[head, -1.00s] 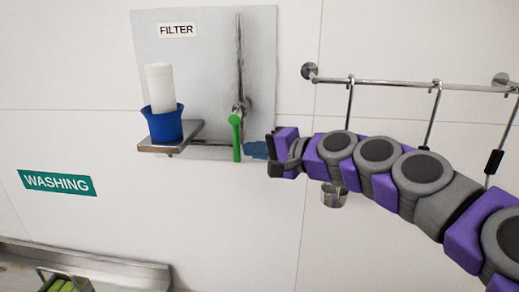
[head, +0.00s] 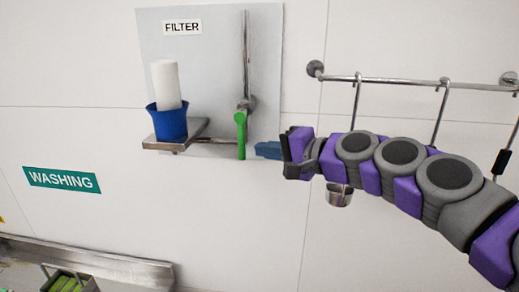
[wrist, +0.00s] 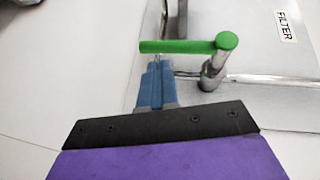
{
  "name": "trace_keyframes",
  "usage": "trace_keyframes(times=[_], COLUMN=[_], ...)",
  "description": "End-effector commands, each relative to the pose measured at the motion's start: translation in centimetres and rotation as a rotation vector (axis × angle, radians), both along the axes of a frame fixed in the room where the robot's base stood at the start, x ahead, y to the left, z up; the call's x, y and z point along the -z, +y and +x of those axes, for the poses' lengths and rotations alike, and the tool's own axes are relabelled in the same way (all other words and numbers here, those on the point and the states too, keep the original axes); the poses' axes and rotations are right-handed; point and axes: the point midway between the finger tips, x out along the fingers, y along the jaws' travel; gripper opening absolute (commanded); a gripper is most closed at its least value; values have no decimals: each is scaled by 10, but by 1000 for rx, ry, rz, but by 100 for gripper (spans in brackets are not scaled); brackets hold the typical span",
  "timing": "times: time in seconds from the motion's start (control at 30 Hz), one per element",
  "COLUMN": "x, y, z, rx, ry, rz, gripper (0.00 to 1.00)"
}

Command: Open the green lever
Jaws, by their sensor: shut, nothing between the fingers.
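The green lever (head: 241,135) hangs straight down from a metal pipe fitting on the wall panel under the FILTER label. In the wrist view the green lever (wrist: 180,47) lies across the picture, just beyond my fingertips. My gripper (head: 262,150) is at the right of the lever's lower part, its blue fingers pointing left towards it with a small gap in the head view. In the wrist view my gripper (wrist: 155,75) has its blue fingers together and empty, with the tips close to the lever; whether they touch it I cannot tell.
A blue cup (head: 170,122) with a white cylinder stands on a metal shelf (head: 165,145) left of the lever. A wall rail (head: 400,81) with hanging utensils runs behind my arm. A metal trough (head: 110,262) is at lower left. The wall below the lever is clear.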

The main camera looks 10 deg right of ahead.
Motion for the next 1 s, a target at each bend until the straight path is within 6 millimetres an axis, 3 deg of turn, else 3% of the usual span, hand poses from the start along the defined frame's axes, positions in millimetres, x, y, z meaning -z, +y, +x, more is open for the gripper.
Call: trace_keyframes(times=[0.5, 0.7, 1.0], x=[-21, -25, -27], y=[-79, -94, -99], z=[-80, -99, -105], rx=[9, 5, 1], ry=[-4, -1, 0], rz=[3, 2, 2], gripper=[0, 0, 0])
